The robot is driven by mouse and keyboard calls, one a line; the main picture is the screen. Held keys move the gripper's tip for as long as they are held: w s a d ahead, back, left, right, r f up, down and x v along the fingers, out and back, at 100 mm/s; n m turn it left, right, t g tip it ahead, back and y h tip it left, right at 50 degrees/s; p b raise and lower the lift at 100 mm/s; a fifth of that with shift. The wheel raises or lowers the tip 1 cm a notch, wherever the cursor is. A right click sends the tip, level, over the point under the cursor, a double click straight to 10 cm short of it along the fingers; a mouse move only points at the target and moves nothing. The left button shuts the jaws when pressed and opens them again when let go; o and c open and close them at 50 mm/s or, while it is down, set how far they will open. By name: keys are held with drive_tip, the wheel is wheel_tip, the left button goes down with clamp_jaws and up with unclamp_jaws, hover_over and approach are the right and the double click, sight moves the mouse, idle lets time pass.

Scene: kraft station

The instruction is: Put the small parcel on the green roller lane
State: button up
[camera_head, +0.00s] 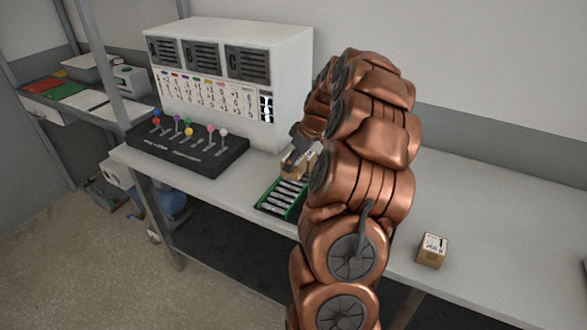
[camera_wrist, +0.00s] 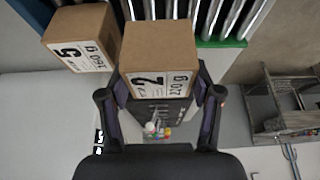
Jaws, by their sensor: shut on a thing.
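In the wrist view the gripper (camera_wrist: 162,98) has a finger on each side of this parcel (camera_wrist: 158,50), whose label seems to read 2 and 270 g. The green-framed roller lane (camera_head: 281,198) lies below and in front of it; its rollers (camera_wrist: 228,18) also show in the wrist view. I cannot tell whether the parcel touches them.
A white cabinet (camera_head: 220,85) lettered A, B, C stands behind a black lever board (camera_head: 187,148). The white bench (camera_head: 480,215) is mostly clear at right. A side shelf (camera_head: 80,98) with coloured sheets is at left.

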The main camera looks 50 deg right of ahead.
sight(294, 169)
wheel_tip(294, 169, down, 3)
drive_tip(key=shift+r+p, duration=0.2)
drive_tip(key=shift+p, duration=0.65)
drive_tip(key=shift+f, duration=0.5)
drive_tip(key=shift+f, duration=0.15)
drive_tip(key=o, duration=1.1)
drive_tip(key=shift+o, duration=0.2)
drive_tip(key=shift+r, duration=0.25)
drive_tip(key=b+v, duration=0.3)
drive_tip(key=v, duration=0.8)
drive_tip(key=shift+r, duration=0.4)
